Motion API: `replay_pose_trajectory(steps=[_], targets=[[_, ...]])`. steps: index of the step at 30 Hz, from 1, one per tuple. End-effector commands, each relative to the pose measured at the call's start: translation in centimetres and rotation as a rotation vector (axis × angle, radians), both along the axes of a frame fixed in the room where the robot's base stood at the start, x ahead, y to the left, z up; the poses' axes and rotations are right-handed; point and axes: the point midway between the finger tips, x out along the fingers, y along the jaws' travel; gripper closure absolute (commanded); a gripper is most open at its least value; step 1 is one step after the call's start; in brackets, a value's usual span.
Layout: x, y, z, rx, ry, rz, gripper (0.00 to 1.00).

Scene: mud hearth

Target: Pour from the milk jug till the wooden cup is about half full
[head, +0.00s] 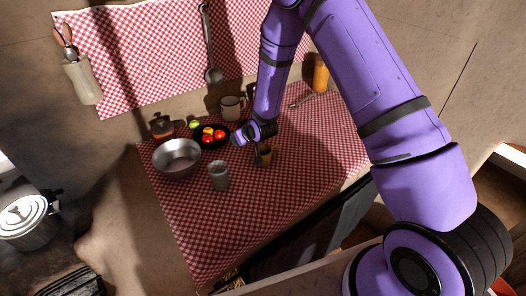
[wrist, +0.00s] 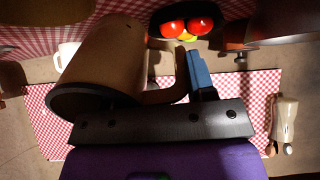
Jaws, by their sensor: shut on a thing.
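My gripper (head: 259,148) is shut on the handle of a brown vessel (head: 265,157), which I take for the milk jug. In the wrist view the jug (wrist: 110,65) is large, tan-brown and dark-rimmed, with its handle against the blue finger pad (wrist: 200,78). It looks somewhat tilted in that view. A greyish cup (head: 218,177) stands on the cloth to the left of the jug, apart from it. It may be the wooden cup, but I cannot tell for sure. No stream of milk shows. The levels inside both vessels cannot be made out.
A metal bowl (head: 177,158), a dark bowl of tomatoes (head: 197,139) and a pale mug (head: 232,108) stand behind and left on the checked cloth (head: 205,230). An orange bottle (head: 320,74) stands at the back right. The cloth's front left is clear.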

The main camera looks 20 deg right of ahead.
Motion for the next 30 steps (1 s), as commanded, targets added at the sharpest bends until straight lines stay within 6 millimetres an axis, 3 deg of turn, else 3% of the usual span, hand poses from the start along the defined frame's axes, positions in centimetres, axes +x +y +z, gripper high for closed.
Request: replay_pose_trajectory(steps=[30], targets=[[-0.04, -0.03, -0.32, 0.019, -0.059, 0.0, 0.94]])
